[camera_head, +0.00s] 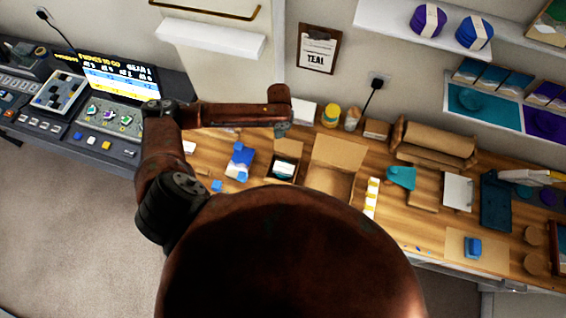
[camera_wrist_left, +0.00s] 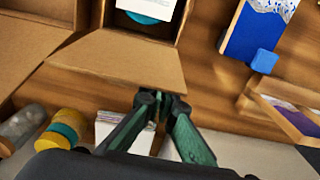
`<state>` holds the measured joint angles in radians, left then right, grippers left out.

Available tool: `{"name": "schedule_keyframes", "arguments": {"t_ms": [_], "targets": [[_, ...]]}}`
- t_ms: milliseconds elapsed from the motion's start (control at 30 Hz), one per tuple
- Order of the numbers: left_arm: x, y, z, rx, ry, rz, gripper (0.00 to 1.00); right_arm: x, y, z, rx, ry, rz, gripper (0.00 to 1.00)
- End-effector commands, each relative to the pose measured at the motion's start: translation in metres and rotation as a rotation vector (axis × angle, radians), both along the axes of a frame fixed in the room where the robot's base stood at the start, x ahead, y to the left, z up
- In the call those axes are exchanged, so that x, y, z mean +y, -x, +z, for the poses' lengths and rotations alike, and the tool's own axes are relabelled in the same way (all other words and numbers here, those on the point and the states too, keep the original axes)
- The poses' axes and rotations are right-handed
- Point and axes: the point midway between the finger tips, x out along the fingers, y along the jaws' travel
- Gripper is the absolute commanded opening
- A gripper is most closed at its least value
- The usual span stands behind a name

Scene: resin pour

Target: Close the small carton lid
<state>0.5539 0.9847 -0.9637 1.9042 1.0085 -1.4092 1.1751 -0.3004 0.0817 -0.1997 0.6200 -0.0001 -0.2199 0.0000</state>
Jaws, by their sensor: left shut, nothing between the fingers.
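The small carton (camera_head: 271,166) stands on the wooden counter with its lid (camera_head: 288,148) raised at the back. Inside it lie a white card and something teal. In the left wrist view the carton (camera_wrist_left: 184,12) is at the top, and its lid (camera_wrist_left: 118,62) spreads out toward my fingers. My left gripper (camera_wrist_left: 160,97) is shut and empty, with its fingertips at the lid's outer edge; I cannot tell whether they touch it. In the head view the left gripper (camera_head: 281,130) is small, just behind the lid. My right gripper is not in view.
A larger open carton (camera_head: 333,182) stands right beside the small one. A blue item (camera_head: 241,160) and a small blue cube (camera_head: 216,185) lie to the left. Jars (camera_head: 329,117) and a white stack (camera_head: 304,113) stand at the back, close to my left gripper.

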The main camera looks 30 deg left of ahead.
Motion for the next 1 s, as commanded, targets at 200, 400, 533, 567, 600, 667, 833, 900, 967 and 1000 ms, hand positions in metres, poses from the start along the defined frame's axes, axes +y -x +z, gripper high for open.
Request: {"name": "schedule_keyframes", "arguments": {"t_ms": [200, 400, 533, 567, 600, 667, 833, 900, 967, 1000], "targets": [[-0.004, 0.015, 0.002, 0.001, 0.001, -0.001, 0.0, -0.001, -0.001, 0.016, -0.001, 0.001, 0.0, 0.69], [-0.007, 0.028, 0.002, 0.002, 0.001, 0.0, 0.0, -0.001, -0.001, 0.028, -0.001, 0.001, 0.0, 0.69], [-0.009, 0.037, 0.003, 0.002, 0.001, -0.002, 0.0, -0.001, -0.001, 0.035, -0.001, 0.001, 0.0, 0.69], [-0.01, 0.039, 0.002, 0.002, 0.001, -0.002, 0.0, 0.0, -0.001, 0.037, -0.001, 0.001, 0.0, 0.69], [-0.009, 0.037, 0.001, 0.0, 0.001, -0.001, 0.0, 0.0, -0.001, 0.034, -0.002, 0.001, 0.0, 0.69], [-0.009, 0.036, 0.0, 0.0, 0.001, -0.001, 0.0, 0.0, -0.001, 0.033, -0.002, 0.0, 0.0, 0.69], [-0.009, 0.036, 0.0, 0.0, 0.001, -0.001, 0.0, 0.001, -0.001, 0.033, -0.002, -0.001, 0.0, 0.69], [-0.009, 0.036, 0.0, 0.0, 0.001, -0.001, 0.0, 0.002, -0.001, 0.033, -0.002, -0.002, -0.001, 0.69], [-0.009, 0.036, 0.001, 0.0, 0.001, 0.0, 0.0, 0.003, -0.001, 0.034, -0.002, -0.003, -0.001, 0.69], [-0.009, 0.036, 0.003, 0.0, 0.001, 0.0, 0.0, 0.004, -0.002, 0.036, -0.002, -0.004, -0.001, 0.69]]}}
